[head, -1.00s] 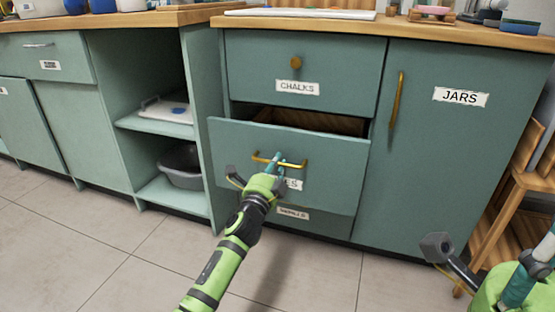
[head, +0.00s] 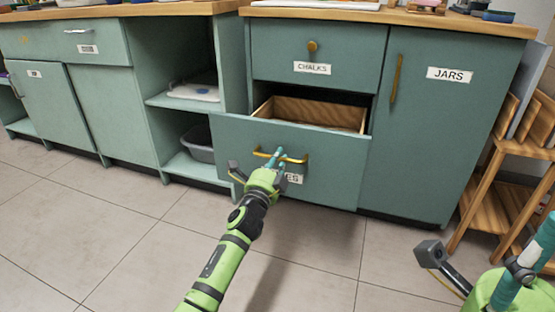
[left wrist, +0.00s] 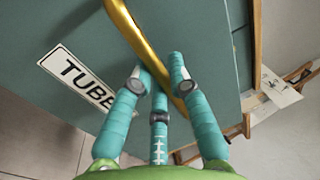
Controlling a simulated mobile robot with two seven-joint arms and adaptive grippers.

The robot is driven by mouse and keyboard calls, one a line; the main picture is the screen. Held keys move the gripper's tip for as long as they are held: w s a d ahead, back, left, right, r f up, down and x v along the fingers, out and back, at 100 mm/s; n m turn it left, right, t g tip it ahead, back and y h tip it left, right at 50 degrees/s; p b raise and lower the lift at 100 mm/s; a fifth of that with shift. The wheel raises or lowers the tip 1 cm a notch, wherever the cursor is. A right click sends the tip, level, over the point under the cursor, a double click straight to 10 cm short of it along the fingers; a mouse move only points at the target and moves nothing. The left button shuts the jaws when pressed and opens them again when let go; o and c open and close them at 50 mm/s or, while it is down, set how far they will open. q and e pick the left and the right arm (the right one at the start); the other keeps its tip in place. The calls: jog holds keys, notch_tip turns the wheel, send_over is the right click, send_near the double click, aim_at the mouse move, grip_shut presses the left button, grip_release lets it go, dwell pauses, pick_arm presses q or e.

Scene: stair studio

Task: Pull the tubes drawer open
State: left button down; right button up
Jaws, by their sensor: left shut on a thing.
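The tubes drawer (head: 330,185) is the green front below the chalks drawer, and it stands well out from the cabinet. Its wooden inside (head: 310,113) shows, and the part I see is empty. My left gripper (head: 274,164) is shut on its brass bar handle (head: 295,158). In the left wrist view the teal fingers (left wrist: 163,75) close around the brass handle (left wrist: 140,38), beside the "TUBE..." label (left wrist: 80,78). In the head view the gripper covers part of that label. My right gripper is at the lower right edge, and its fingers are not clearly shown.
The chalks drawer (head: 340,50) above is closed. The jars door (head: 437,120) to the right is closed. Open shelves to the left hold a grey tub (head: 198,143) and a tray (head: 193,91). A wooden rack (head: 500,190) stands at right. The tiled floor in front is clear.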

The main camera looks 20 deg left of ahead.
pick_arm(q)
jog(key=c, duration=1.1)
grip_release()
jog(key=shift+c, duration=0.2)
jog(key=s+f, duration=0.2)
jog(key=s, duration=0.9)
jog(key=shift+s+a, duration=0.25)
jog(key=shift+s, duration=0.15)
jog(key=shift+d, duration=0.1)
